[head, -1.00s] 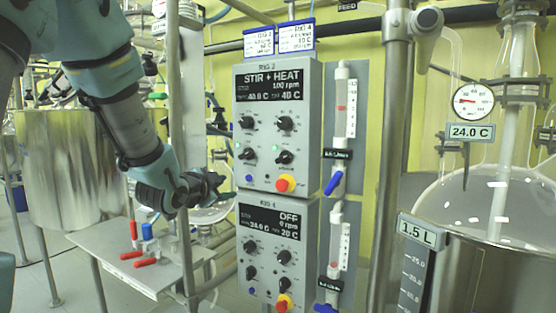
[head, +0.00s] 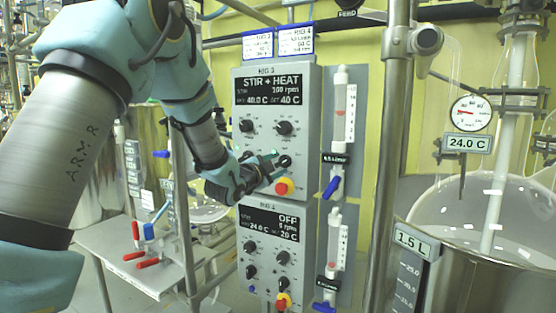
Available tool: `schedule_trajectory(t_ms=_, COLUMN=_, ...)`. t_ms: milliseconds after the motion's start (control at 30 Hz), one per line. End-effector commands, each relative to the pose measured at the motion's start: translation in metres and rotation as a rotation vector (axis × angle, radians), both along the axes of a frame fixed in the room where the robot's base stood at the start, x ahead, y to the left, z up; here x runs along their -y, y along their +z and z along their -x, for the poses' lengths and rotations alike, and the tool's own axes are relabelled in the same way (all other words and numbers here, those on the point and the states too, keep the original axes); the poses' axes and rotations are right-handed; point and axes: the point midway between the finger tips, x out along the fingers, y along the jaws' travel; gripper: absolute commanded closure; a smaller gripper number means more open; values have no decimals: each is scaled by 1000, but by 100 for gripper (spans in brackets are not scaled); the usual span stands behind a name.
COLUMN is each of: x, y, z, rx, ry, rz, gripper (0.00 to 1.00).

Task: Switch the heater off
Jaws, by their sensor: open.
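The upper control box (head: 309,95), labelled RIG 3, shows "STIR + HEAT", 100 rpm, 40.0 C and SET 40 C on its display (head: 270,91). Two black knobs sit in its upper row, the left one (head: 246,125) and the right one (head: 284,128). A lower right black knob (head: 284,161) and a red-yellow button (head: 284,187) are below. My gripper (head: 273,162) is at the lower part of this box, just left of the lower right knob, with open jaws. I cannot tell whether it touches the knob.
The RIG 4 box (head: 308,225) below reads OFF, 24.0 C. Flowmeters with blue valves (head: 332,187) stand right of the boxes. A metal post (head: 388,150) and glass reactor (head: 480,215) are further right. A shelf (head: 180,272) with red-handled valves is lower left.

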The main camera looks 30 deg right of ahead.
Motion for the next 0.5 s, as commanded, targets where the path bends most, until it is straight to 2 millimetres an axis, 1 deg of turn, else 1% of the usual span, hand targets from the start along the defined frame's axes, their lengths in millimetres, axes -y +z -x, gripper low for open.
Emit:
schedule_trajectory(t_ms=100, x=5, y=0, z=-3, rx=-1, ry=0, rz=0, gripper=49)
schedule_trajectory(t_ms=367, x=6, y=0, z=-3, rx=-1, ry=0, rz=0, gripper=49)
schedule_trajectory(t_ms=500, x=6, y=0, z=-3, rx=0, ry=0, rz=0, gripper=63)
